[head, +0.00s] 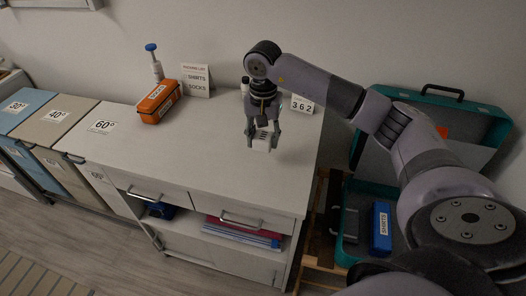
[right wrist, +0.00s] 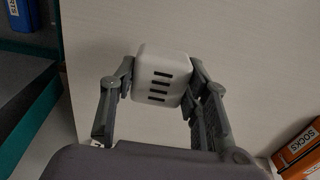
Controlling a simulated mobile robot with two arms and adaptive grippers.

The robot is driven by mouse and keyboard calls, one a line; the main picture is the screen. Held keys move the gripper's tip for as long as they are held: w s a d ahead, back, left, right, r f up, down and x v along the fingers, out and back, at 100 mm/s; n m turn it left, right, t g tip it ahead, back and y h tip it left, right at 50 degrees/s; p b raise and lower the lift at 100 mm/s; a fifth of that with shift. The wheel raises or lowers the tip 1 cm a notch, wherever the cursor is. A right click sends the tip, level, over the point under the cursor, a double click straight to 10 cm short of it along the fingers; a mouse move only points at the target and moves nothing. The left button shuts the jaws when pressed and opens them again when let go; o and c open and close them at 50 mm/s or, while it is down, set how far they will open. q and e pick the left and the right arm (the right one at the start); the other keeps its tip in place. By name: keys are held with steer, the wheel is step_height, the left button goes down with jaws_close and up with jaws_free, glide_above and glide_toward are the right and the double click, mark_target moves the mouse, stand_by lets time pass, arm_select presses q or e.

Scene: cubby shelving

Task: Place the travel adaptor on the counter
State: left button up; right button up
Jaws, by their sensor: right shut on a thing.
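The travel adaptor (head: 262,143) is a small white block with rounded edges. In the right wrist view the adaptor (right wrist: 162,78) shows several dark slots on one face. My right gripper (head: 264,138) points down over the right part of the white counter (head: 215,150), and its two fingers (right wrist: 160,88) are closed on opposite sides of the adaptor. I cannot tell whether the adaptor touches the counter top. My left gripper is not in view.
An orange case (head: 158,102), a blue-topped bottle (head: 153,60), a packing list sign (head: 196,80) and a "362" card (head: 302,104) stand toward the counter's back. A teal suitcase (head: 350,225) lies open on the right. The counter's front middle is clear.

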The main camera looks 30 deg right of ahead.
mark_target(263, 163)
step_height(263, 163, down, 7)
steer(key=shift+r+p, duration=0.2)
steer(key=shift+p, duration=0.3)
steer(key=shift+f, duration=0.1)
steer(key=shift+f, duration=0.1)
steer(key=o, duration=1.2)
